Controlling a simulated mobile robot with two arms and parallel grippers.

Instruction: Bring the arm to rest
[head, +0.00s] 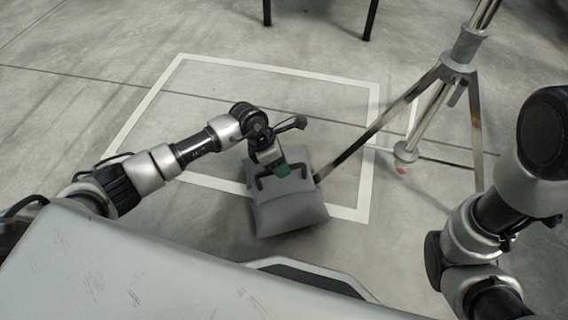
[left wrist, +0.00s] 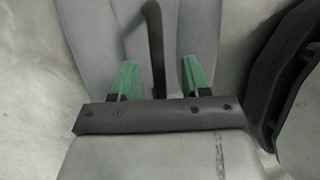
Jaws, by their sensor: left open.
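My left gripper (head: 281,171) is over a grey padded bag (head: 290,214) that sits on the floor at the near edge of a white outlined square. In the left wrist view the two green fingers (left wrist: 159,82) stand apart, with a dark strap or handle (left wrist: 154,40) of the bag (left wrist: 197,30) running up between them. I cannot tell whether the fingers touch it. My right arm (head: 490,215) shows at the right of the head view, but its gripper is out of the picture.
A metal stand (head: 458,62) with spread tripod legs stands right of the bag, one leg reaching close to it. A white taped outline (head: 372,130) marks the floor. Dark furniture legs (head: 371,18) show at the top. The floor at upper left is clear.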

